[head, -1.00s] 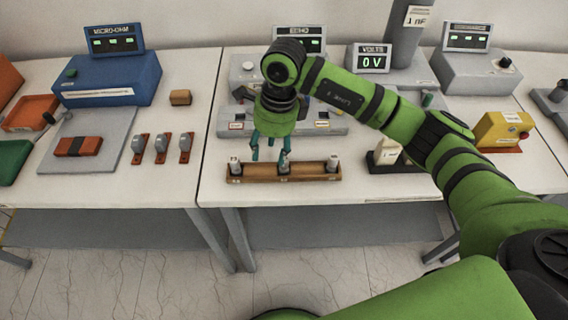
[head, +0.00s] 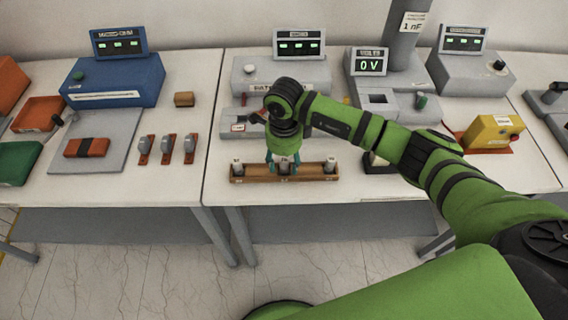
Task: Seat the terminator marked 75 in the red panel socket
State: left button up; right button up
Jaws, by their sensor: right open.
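A wooden rack (head: 309,175) near the table's front edge holds three small grey-white terminators: one at its left end (head: 238,167), one at its right end (head: 330,165), and one in the middle. Their markings are too small to read. My right gripper (head: 282,166) points down over the middle of the rack. Its teal fingers are open, one on each side of the middle terminator, which is mostly hidden. Whether they touch it cannot be told. A grey panel (head: 238,130) lies behind, partly covered by my arm; no red socket can be made out clearly. My left gripper is not in view.
Behind the rack stand a grey meter box (head: 290,76) and a "0 V" display (head: 369,63). A yellow box (head: 487,132) is at right. Three switches (head: 167,149) and a blue micro-ohm meter (head: 115,82) are on the left table.

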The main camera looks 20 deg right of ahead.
grip_shut()
jog(key=shift+r, duration=0.1)
